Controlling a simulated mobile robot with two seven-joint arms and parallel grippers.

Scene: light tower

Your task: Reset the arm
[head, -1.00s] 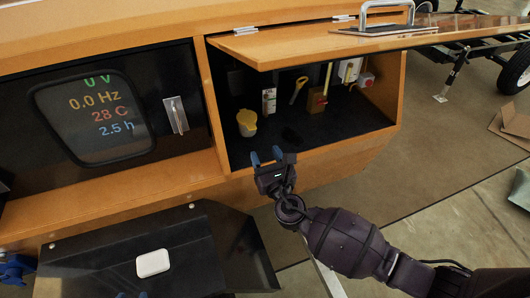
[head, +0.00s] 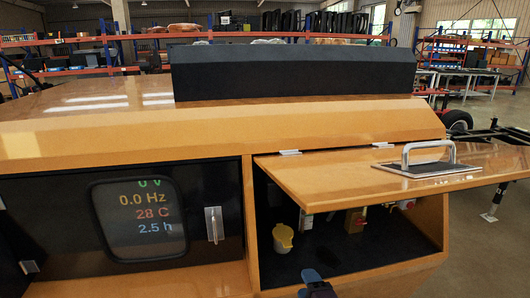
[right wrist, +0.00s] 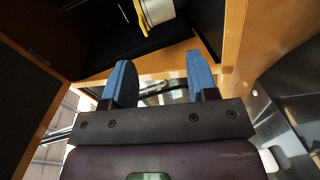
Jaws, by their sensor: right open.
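My right gripper (head: 318,284) shows at the bottom edge of the head view, just in front of the open compartment of the orange light tower. In the right wrist view its two blue fingers (right wrist: 160,85) stand apart with nothing between them. The compartment's front edge and a yellow-and-white cup-like object (right wrist: 157,12) show beyond the fingers. In the head view that yellow object (head: 283,238) sits at the compartment's left side, clear of the gripper. My left gripper is not in view.
The orange lid (head: 390,172) with a metal handle (head: 428,152) is raised over the compartment. A display panel (head: 140,218) with coloured readings is at left. Shelves (head: 200,40) fill the background.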

